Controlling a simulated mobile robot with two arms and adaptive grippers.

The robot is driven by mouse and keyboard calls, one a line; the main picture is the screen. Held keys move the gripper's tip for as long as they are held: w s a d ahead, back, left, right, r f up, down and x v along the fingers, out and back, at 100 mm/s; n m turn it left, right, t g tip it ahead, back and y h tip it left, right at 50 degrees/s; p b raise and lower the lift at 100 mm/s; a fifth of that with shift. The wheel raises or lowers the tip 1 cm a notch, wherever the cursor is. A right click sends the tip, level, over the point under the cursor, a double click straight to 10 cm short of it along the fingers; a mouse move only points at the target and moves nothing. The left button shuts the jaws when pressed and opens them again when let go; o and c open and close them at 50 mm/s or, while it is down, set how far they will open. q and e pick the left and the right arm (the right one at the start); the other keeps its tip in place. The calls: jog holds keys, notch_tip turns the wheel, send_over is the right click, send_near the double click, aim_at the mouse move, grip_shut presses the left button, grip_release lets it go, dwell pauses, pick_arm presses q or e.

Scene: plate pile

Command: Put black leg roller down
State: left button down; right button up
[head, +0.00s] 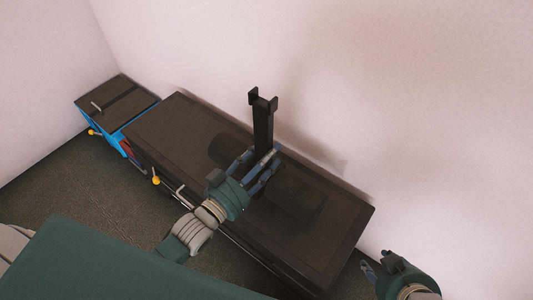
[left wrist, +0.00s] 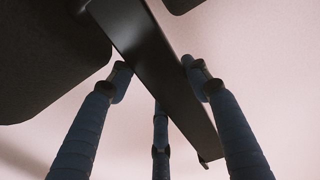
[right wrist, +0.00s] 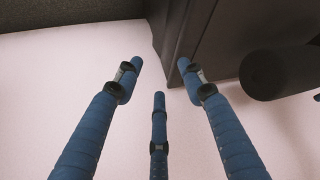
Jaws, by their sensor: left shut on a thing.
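The black leg roller shows in the head view as an upright black post (head: 263,127) with a forked top. A dark, thick roller (head: 226,151) is to the left of its lower part, and a dark padded shape (head: 298,196) is to the right. My left gripper (head: 262,164) is shut on the post, above the dark bench top. In the left wrist view the post (left wrist: 160,70) runs between the blue fingers, and a dark rounded pad (left wrist: 45,55) fills the upper left. My right gripper (right wrist: 163,75) is open and empty, off the bench's right end.
The long dark bench (head: 335,232) stands along the pale wall (head: 400,100). A blue cabinet with a dark top (head: 118,100) stands at its left end. A yellow knob (head: 156,181) and metal handle stick out at the bench's front. The bench's right end is bare.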

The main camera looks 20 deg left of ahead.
pick_arm(q)
jog(key=shift+w+f+b, duration=0.1)
jog(key=shift+f+b, duration=0.4)
jog(key=shift+f, duration=0.45)
pick_arm(e)
jog(key=w+a+r+t+y, duration=0.1)
jog(key=w+a+r+t, duration=0.1)
jog(key=w, duration=0.4)
jog(key=shift+r+t, duration=0.6)
jog(key=shift+r, duration=0.3)
pick_arm(q)
jog(key=c, duration=1.1)
grip_release()
jog(key=shift+f, duration=0.6)
jog(key=shift+o, duration=1.3)
jog(key=shift+s, duration=0.2)
